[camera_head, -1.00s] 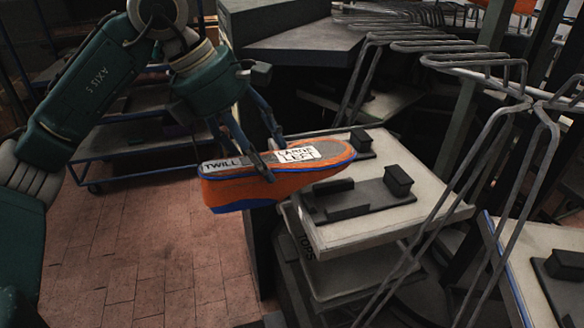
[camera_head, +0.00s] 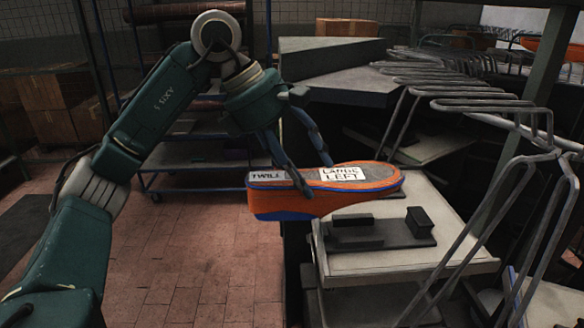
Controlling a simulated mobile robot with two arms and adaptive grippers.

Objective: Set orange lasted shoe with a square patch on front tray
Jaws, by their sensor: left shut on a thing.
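The orange lasted shoe (camera_head: 290,200) has a blue edge and sole. On top it bears a white square patch reading "LARGE LEFT" and a label reading "TWILL". My left gripper (camera_head: 318,178) is shut on the shoe near its middle, from above. The shoe is held sideways, its narrower toe to the right, over the rear left part of a pale tray (camera_head: 459,251). The tray carries a dark fixture (camera_head: 385,238) with raised blocks. I cannot tell whether the shoe touches the tray. My right gripper is not in view.
Bent metal rails (camera_head: 510,165) rise close on the right of the tray. A dark machine block (camera_head: 335,70) stands behind. A second pale tray (camera_head: 547,305) shows at the lower right. The brick floor (camera_head: 190,270) at the left is clear.

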